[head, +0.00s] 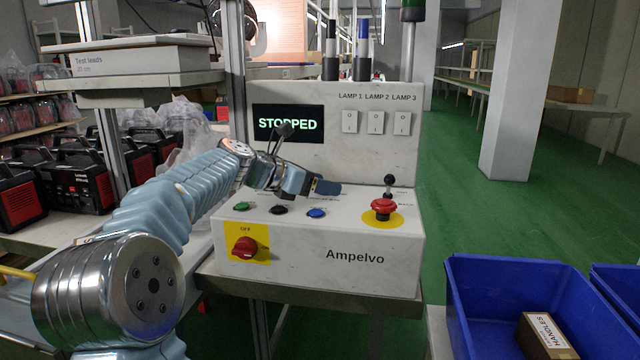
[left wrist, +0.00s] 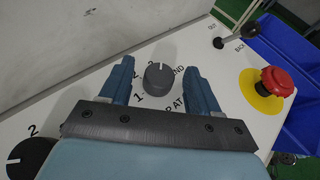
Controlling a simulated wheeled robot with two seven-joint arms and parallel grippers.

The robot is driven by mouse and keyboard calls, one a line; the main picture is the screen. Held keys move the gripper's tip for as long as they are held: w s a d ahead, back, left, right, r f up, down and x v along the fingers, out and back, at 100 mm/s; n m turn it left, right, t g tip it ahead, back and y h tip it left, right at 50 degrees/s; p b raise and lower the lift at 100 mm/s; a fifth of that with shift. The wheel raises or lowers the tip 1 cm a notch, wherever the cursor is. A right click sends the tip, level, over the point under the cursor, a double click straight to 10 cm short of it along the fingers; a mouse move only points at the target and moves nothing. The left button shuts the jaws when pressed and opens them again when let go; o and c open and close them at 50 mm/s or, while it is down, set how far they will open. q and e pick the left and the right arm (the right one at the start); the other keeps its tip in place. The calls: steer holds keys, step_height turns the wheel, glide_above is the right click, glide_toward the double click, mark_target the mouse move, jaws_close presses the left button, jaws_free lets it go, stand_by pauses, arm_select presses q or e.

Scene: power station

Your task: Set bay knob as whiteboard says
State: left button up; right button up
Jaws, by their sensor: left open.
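The white Ampelvo control console (head: 390,255) stands in front of me. My left gripper (head: 325,187) reaches over its top deck from the left. In the left wrist view the open fingers (left wrist: 160,68) stand on either side of a dark round knob (left wrist: 158,78), with visible gaps. Its light mark faces the upper side of the picture, near a printed 2; a 1 is printed at its left. Part of its label is hidden by the fingers. A second dark knob (left wrist: 30,158) is at the lower left. In the head view my arm hides these knobs. I see no readable whiteboard.
A red mushroom button (head: 383,207) and a black-balled lever (head: 389,183) stand right of the gripper. Green, black and blue buttons, a red OFF switch (head: 245,248) and three lamp switches are on the console. The screen (head: 288,123) reads STOPPED. Blue bins (head: 475,300) stand right.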

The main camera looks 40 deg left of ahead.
arm_select(q)
steer(key=c, duration=1)
steer(key=shift+d+r+n+y+p, duration=0.25)
steer(key=shift+n+y+p, duration=0.45)
steer(key=shift+y+p, duration=0.2)
steer(key=shift+f+n+t+y+p, duration=0.2)
steer(key=shift+n+t+y+p, duration=0.15)
steer(key=shift+n+y, duration=0.5)
steer(key=o, duration=1)
steer(key=shift+s, duration=0.1)
steer(key=v, duration=1.3)
steer(key=shift+s+r, duration=0.2)
steer(key=shift+s, duration=0.1)
